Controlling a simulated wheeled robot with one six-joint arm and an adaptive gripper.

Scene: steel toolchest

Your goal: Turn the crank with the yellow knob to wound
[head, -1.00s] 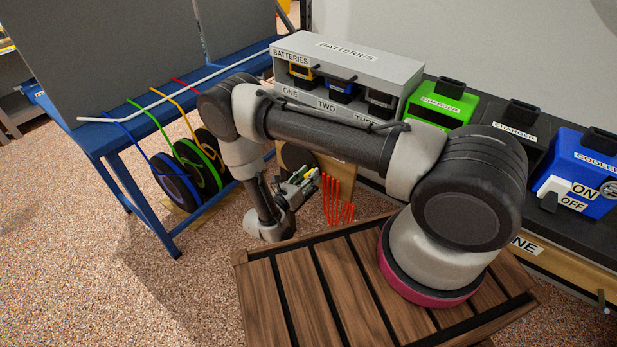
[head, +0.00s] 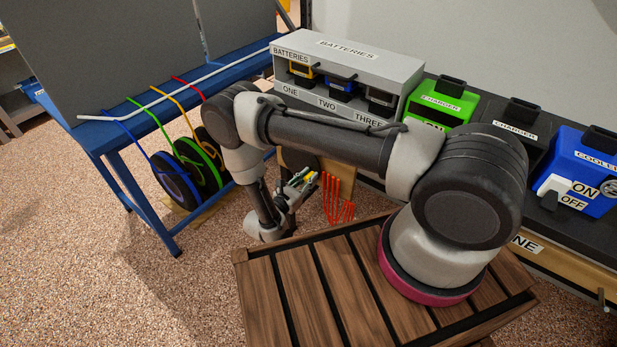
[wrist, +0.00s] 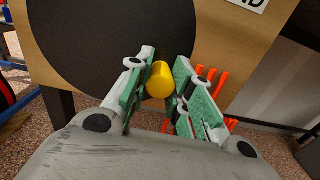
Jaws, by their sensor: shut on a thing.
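In the wrist view, the yellow knob (wrist: 160,80) sits between the green-padded fingers of my gripper (wrist: 158,92), in front of a large round black disc (wrist: 85,45). My gripper is shut on the knob. The disc stands against a tan wooden panel (wrist: 225,40). In the head view my gripper (head: 298,184) is low beside the wooden panel, below my forearm. The knob is too small there to make out clearly. A label on the panel is cut off at the top of the wrist view, so the crank's setting cannot be read.
Red prongs (head: 337,198) stand just right of my gripper. A blue bench (head: 110,140) with coloured reels is on the left. The grey battery box (head: 400,75), a green charger (head: 442,103) and a blue cooler (head: 580,175) stand on the counter behind my arm.

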